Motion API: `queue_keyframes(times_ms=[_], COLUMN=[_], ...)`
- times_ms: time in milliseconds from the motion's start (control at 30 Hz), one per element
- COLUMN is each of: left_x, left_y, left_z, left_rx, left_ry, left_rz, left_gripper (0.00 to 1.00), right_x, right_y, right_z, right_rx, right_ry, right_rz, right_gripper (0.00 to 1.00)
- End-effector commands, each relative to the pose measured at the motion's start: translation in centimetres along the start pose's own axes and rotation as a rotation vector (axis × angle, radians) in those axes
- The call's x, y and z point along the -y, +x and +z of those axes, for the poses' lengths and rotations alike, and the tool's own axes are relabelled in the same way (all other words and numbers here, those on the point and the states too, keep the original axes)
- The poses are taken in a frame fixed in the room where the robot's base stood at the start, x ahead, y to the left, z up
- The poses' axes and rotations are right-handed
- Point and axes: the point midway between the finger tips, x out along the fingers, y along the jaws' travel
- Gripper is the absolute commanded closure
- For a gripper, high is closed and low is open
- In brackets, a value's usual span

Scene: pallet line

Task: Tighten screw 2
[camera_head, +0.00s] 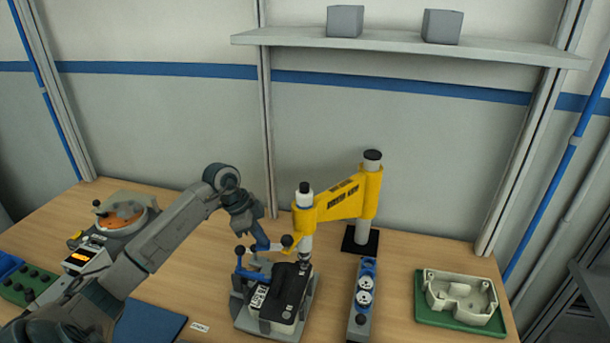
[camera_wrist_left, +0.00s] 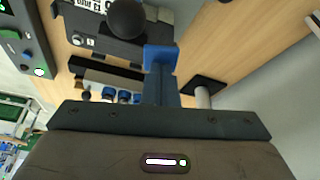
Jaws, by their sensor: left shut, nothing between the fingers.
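A yellow jointed screwdriver arm (camera_head: 340,200) stands on a black base, its grey spindle (camera_head: 306,242) pointing down over the far end of a black-topped housing (camera_head: 283,288). The housing sits in a grey fixture (camera_head: 268,329) with a blue lever. My left gripper (camera_head: 263,244) is shut and empty, beside the black ball knob (camera_head: 287,240) near the spindle. In the left wrist view, its blue fingertips (camera_wrist_left: 160,58) are together beside a black ball (camera_wrist_left: 127,18); I cannot tell whether they touch. Screw 2 cannot be made out. My right gripper is out of view.
A grey holder with blue-ringed cups (camera_head: 365,264) stands right of the fixture. A green tray (camera_head: 425,318) holds a cream housing part (camera_head: 460,297). An orange-topped round device (camera_head: 122,215) stands at the left. A shelf (camera_head: 400,41) hangs above. Bare table lies behind the fixture.

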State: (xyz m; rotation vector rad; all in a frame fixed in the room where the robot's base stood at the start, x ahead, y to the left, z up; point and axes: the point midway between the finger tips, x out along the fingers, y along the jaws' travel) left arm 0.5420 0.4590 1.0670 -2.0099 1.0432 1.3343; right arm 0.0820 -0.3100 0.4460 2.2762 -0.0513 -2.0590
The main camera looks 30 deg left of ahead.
Motion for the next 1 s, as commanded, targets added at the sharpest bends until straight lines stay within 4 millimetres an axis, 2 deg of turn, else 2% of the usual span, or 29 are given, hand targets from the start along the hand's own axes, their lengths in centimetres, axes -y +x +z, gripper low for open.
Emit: queue_keyframes(times_ms=[100,1000], left_x=[0.0,0.0], left_y=[-1.1,-6.9], left_z=[-0.4,-2.9], left_rx=[0.001,-0.001], left_ry=[0.000,0.001], left_rz=[0.000,-0.001], left_gripper=[1.00,1.00], right_x=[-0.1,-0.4], right_y=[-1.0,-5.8], right_z=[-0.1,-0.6], right_rx=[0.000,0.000], right_ry=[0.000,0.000], right_rz=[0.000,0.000], right_gripper=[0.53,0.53])
